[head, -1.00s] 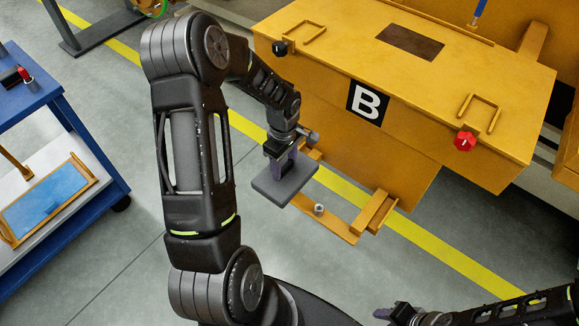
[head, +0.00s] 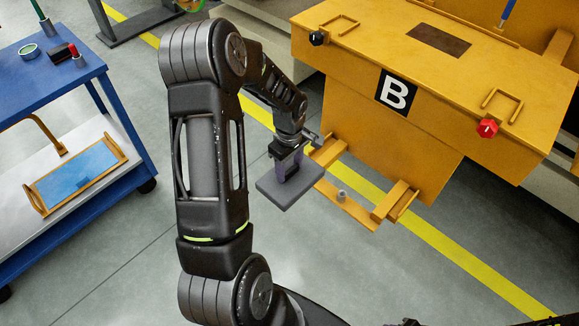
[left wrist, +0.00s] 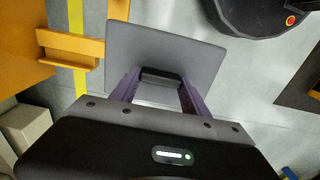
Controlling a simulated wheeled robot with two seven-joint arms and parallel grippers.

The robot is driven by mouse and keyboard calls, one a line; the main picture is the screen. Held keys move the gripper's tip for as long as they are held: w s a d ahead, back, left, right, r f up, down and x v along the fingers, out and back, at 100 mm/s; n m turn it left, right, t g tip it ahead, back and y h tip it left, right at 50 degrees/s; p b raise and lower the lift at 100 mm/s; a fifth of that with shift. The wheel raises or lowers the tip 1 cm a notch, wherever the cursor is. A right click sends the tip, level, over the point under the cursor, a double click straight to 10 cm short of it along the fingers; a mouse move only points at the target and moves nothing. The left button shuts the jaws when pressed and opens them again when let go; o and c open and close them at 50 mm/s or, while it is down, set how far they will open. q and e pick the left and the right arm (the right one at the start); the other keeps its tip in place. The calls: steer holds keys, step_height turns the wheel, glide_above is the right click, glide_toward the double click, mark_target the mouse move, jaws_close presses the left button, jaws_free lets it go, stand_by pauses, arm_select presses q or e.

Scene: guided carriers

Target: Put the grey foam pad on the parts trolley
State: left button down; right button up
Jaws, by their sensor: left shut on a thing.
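The grey foam pad (head: 280,194) is a flat, dark grey rectangle. My left gripper (head: 290,172) is shut on it and holds it in the air over the floor, in front of the yellow carrier. In the left wrist view the pad (left wrist: 165,48) spreads out beyond the two purple fingers (left wrist: 158,88). The blue wheeled trolley (head: 32,88) at the left looks like the parts trolley; the pad is well to the right of it. Only a dark sliver of my right gripper (head: 406,322) shows at the bottom edge, and its fingers cannot be made out.
The yellow carrier marked B (head: 345,105) stands at the right. Open floor lies between.

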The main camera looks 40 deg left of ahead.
arm_select(q)
steer(key=w+d+m, duration=0.2)
steer(key=d+m, duration=0.6)
steer(key=d, duration=0.2)
steer(key=w+d+m, duration=0.3)
steer(key=d+m, duration=0.6)
steer(key=d, duration=0.2)
steer(key=shift+w+r+m, duration=0.15)
steer(key=shift+w+m, duration=0.15)
steer(key=shift+w, duration=0.05)
